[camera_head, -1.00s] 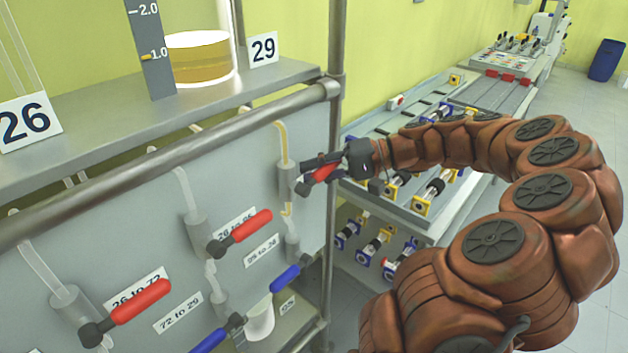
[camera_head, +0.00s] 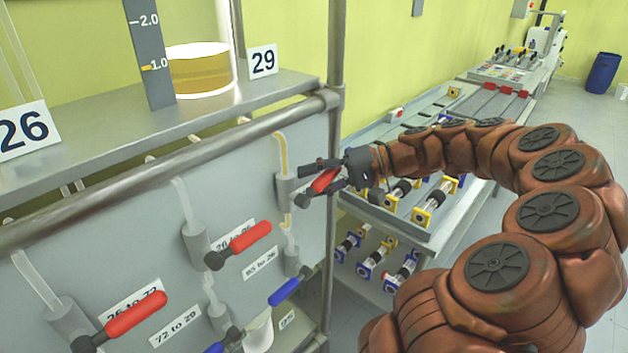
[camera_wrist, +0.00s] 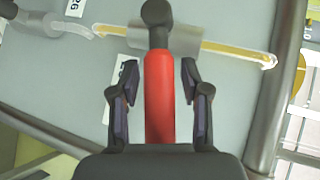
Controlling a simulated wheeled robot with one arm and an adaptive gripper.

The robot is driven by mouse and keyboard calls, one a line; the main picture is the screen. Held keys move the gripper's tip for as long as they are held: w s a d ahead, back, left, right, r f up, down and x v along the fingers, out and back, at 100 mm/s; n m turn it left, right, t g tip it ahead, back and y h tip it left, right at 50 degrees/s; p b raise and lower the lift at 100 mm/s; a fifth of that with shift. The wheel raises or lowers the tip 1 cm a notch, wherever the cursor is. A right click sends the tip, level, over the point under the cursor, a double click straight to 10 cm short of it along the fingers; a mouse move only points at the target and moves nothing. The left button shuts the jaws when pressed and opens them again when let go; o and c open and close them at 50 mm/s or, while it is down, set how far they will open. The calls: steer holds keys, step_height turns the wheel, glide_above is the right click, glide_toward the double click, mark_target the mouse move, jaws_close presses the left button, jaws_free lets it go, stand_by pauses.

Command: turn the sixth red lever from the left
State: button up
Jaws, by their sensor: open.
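The red lever (camera_wrist: 159,95) at the right end of the panel stands between the two fingers of my gripper (camera_wrist: 158,80) in the wrist view. The fingers are open, one on each side of the handle, with a small gap at each side. In the head view, my gripper (camera_head: 328,178) reaches from the right around the same red lever (camera_head: 323,181), just below the tube with yellow liquid. Two more red levers show to its left, one in the middle (camera_head: 250,238) and one at lower left (camera_head: 136,316). Levers further left are out of view.
Blue levers (camera_head: 289,287) sit lower on the panel (camera_head: 150,225). A glass vessel of amber liquid (camera_head: 200,76) stands on the shelf beside label 29 (camera_head: 263,61).

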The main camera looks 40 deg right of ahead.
steer(key=v, duration=1.2)
steer(key=shift+r, duration=0.1)
